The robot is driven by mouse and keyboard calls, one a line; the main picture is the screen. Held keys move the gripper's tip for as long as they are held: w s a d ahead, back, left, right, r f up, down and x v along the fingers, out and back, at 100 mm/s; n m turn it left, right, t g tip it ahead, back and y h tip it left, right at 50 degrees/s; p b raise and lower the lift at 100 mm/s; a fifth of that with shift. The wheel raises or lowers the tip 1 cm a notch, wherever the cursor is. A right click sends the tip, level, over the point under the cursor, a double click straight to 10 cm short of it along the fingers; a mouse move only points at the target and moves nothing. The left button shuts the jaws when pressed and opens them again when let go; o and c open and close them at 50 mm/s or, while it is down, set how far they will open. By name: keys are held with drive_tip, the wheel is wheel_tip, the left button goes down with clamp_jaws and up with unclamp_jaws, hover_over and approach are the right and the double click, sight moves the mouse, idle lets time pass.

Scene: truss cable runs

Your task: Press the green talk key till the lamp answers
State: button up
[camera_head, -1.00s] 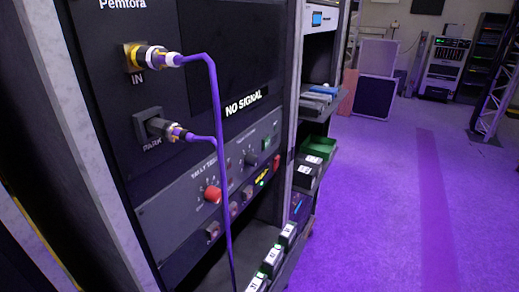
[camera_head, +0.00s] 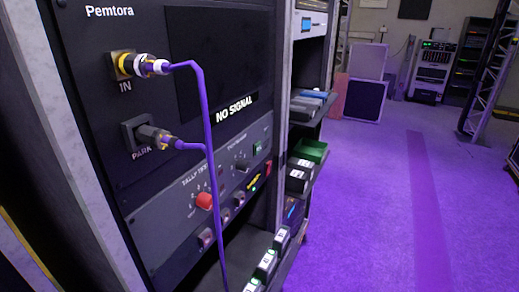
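A red knob (camera_head: 204,201) is on the panel's left part. My gripper is not in view, and nothing is seen touching the key.
A purple cable (camera_head: 209,130) runs from the IN plug (camera_head: 142,65) down in front of the panel, left of the green key. A second plug sits at PARK (camera_head: 152,137). Labelled black blocks (camera_head: 266,262) and a green tray (camera_head: 310,150) stand right. The purple floor (camera_head: 360,200) is clear.

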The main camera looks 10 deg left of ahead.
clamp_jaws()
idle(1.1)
